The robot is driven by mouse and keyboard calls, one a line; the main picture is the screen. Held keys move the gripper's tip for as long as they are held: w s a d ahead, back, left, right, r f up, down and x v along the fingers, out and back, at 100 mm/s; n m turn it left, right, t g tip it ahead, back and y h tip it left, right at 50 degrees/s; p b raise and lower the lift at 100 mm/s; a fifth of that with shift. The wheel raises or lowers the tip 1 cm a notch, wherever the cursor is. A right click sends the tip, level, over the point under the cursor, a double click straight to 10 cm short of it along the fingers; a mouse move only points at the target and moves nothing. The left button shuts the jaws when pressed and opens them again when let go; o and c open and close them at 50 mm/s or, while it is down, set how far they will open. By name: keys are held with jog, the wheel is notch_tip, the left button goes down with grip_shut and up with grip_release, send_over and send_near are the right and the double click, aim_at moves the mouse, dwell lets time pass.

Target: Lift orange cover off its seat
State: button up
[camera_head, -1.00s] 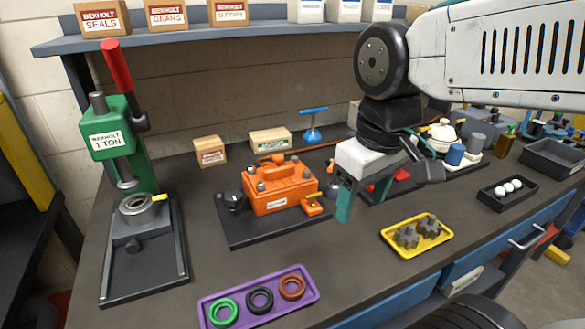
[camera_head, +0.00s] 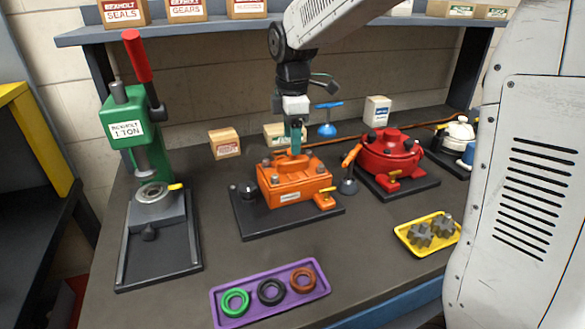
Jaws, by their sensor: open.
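The orange cover (camera_head: 293,181) sits on its seat on a dark base plate (camera_head: 270,224) in the middle of the bench. It has a yellow tag at its front right corner and bolts at its corners. My gripper (camera_head: 296,150) is open and points down right above the cover's top. Its teal fingers hide the middle of the cover's top, and I cannot tell whether they touch it.
A red motor (camera_head: 390,153) stands to the right and a green press (camera_head: 137,140) to the left. A purple tray (camera_head: 243,313) with rings and a yellow tray (camera_head: 408,246) with gears lie in front. Boxes and a blue-handled tool (camera_head: 328,120) stand behind.

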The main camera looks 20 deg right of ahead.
aim_at(293, 157)
jog(key=f, duration=0.6)
jog(key=shift+w+d+f, duration=0.3)
jog(key=shift+w+f, duration=0.05)
jog(key=shift+w, duration=0.05)
jog(key=shift+r, duration=0.1)
grip_shut()
